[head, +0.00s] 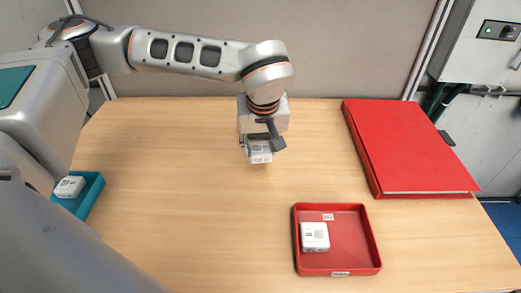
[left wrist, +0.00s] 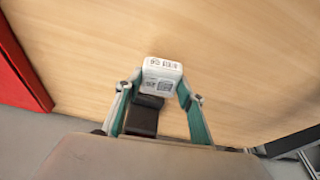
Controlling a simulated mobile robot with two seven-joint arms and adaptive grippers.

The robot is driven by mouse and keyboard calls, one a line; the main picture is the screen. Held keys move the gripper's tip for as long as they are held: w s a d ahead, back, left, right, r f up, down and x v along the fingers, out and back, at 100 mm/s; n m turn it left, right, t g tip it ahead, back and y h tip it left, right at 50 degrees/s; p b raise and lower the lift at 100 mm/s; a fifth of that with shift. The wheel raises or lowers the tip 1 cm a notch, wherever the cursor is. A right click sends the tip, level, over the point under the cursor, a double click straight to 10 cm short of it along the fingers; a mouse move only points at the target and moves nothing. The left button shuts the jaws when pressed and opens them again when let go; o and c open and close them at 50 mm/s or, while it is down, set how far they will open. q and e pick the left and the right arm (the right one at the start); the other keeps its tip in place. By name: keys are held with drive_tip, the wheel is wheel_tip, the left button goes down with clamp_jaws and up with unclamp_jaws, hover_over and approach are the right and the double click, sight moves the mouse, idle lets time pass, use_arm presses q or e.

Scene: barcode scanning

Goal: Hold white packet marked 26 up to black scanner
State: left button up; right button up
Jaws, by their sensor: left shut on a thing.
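My left gripper (head: 262,146) is shut on a white packet (head: 260,156), held in the middle of the picture with the wooden table below. In the left wrist view the packet (left wrist: 162,76) sits between the tips of the two green-lined fingers (left wrist: 160,95). It bears dark print and square codes; the print is too small to read surely. A black block (left wrist: 143,115) shows between the fingers, close to the packet; I cannot tell whether it is the scanner or whether they touch. I cannot make out the scanner in the head view. My right gripper is not in view.
A red tray (head: 371,240) at the front right holds another white packet (head: 315,237). A blue tray (head: 91,192) at the left holds a white packet (head: 69,187). A large red binder (head: 405,145) lies at the right. The table (head: 190,210) is clear between the trays.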

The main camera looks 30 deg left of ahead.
use_arm(q)
drive_tip(key=shift+w+a+f, duration=0.15)
drive_tip(key=shift+w+f, duration=0.2)
drive_tip(key=shift+f, duration=0.05)
drive_tip(key=shift+s+r, duration=0.15)
drive_tip(key=shift+r, duration=0.1)
drive_tip(key=s+d+r+p, duration=0.4)
drive_tip(key=s+d+r, duration=0.1)
drive_tip(key=s+r, duration=0.4)
drive_tip(key=shift+s+d+r, duration=0.25)
drive_tip(key=shift+s+d, duration=0.1)
drive_tip(key=shift+s, duration=0.9)
